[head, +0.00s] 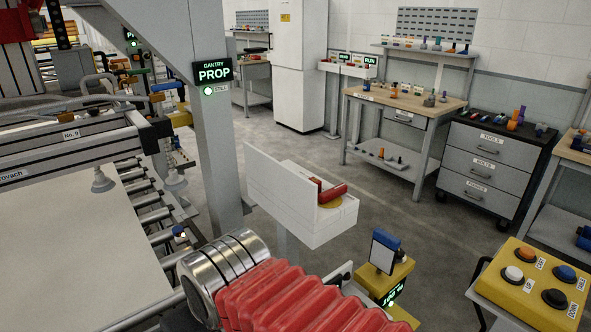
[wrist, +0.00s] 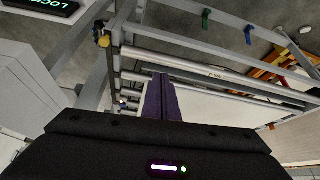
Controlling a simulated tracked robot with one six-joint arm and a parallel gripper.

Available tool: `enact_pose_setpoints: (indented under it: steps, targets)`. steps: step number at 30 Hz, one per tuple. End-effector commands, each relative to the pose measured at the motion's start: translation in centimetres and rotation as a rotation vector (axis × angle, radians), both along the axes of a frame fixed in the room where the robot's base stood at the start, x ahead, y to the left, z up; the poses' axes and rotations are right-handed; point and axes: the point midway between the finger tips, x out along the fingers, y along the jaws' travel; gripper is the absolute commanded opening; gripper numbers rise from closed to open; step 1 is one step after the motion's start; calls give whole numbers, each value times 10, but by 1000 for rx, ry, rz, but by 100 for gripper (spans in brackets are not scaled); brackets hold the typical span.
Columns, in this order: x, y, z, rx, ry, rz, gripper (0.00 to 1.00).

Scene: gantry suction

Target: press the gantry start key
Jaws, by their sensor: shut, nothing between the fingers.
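A yellow key box (head: 530,285) stands at the lower right of the head view. It has an orange key (head: 526,254), a blue key (head: 565,273), a white key (head: 514,273) and a black key (head: 554,298). Their small labels are too slanted to read surely, so I cannot tell which is the start key. My gripper (wrist: 160,78) shows in the wrist view as two dark purple fingers, shut and empty, pointing toward rails and rollers. In the head view my red-sleeved arm crosses the lower middle; the fingers cannot be made out there. The key box is not seen in the wrist view.
The gantry (head: 75,150) and roller bed fill the left. A sign (head: 213,73) reads "GANTRY PROP".

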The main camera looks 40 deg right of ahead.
Motion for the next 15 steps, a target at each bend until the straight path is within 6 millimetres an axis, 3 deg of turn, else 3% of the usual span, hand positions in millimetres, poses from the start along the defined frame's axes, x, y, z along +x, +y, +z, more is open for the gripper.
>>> enact_pose_setpoints:
  steps: [5,7,15]
  targets:
    - [13,-6,12,6,4,-11,0]
    - [24,-23,21,9,5,-23,0]
    - [84,-61,63,30,4,-50,0]
